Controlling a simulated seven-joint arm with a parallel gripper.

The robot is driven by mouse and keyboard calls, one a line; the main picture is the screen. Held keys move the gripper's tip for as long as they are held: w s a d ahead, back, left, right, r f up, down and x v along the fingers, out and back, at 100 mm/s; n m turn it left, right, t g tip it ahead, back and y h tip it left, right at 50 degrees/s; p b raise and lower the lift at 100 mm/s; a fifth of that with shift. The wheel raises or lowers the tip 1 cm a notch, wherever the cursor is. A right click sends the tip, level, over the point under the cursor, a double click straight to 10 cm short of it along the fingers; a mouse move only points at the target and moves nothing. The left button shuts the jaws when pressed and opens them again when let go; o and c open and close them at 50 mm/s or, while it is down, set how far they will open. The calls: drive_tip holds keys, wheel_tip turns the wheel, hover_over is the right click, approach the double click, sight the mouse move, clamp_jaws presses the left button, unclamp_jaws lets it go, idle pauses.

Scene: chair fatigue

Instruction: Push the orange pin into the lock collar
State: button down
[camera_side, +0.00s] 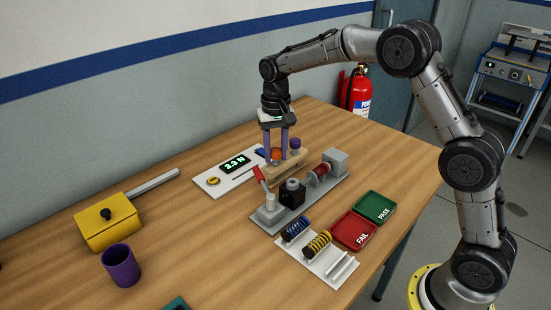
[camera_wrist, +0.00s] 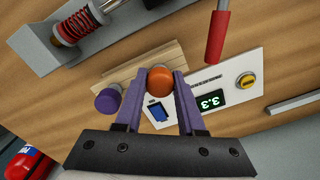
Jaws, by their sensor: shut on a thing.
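My gripper (camera_wrist: 158,88) has two purple fingers, shut on the round orange head of the orange pin (camera_wrist: 159,81). In the side view the pin (camera_side: 276,154) shows between the fingers, at the wooden block (camera_side: 285,169). Its lower part is hidden, so I cannot tell whether it still sits in the block. A purple-headed pin (camera_wrist: 109,100) stands in the block beside it. A black block with a round top (camera_side: 292,193) stands on the grey spring fixture (camera_side: 318,200); I cannot tell whether this is the lock collar.
A red lever (camera_wrist: 217,38) rises from the fixture's near end, close to the wooden block. A red spring (camera_side: 320,174) sits in the fixture. A white panel (camera_side: 207,181) with a display lies behind. FAIL (camera_side: 354,230) and PASS (camera_side: 375,207) trays and a spring rack (camera_side: 318,262) lie in front.

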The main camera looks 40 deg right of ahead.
drive_tip(key=shift+r, duration=2.65)
drive_tip(key=shift+r, duration=0.15)
drive_tip(key=shift+r, duration=1.9)
drive_tip(key=shift+s+f, duration=0.1)
drive_tip(key=s+a+r, duration=0.4)
drive_tip(key=s, duration=0.5)
drive_tip(key=shift+s+r, duration=0.15)
